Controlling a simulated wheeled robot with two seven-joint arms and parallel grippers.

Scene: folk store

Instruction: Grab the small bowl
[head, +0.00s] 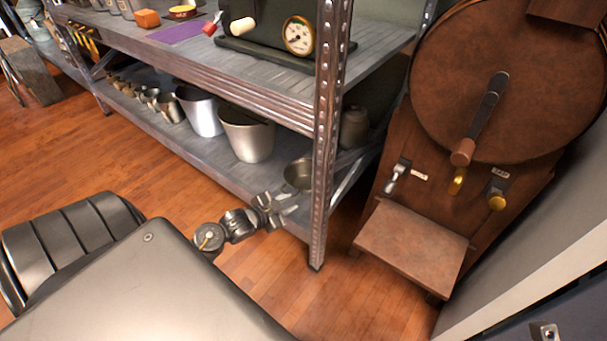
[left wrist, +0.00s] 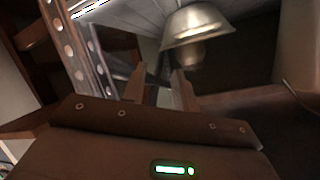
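The small metal bowl (head: 298,175) sits on the lower shelf (head: 205,150), near its right end, just behind the rack's front post. My left gripper (head: 278,208) is at the front edge of that shelf, just in front of the bowl, with its fingers pointing toward it. In the left wrist view the bowl (left wrist: 195,22) appears upside down at the top, beyond the fingertips. The fingers of the left gripper (left wrist: 160,82) are spread, with nothing between them. The gripper appears apart from the bowl. My right gripper is not in view.
Two larger metal buckets (head: 247,135) and several smaller pots stand left of the bowl. A dark jar (head: 354,128) stands behind the post. The punched metal post (head: 325,150) rises close to the right of the gripper. A brown machine (head: 450,170) stands at right.

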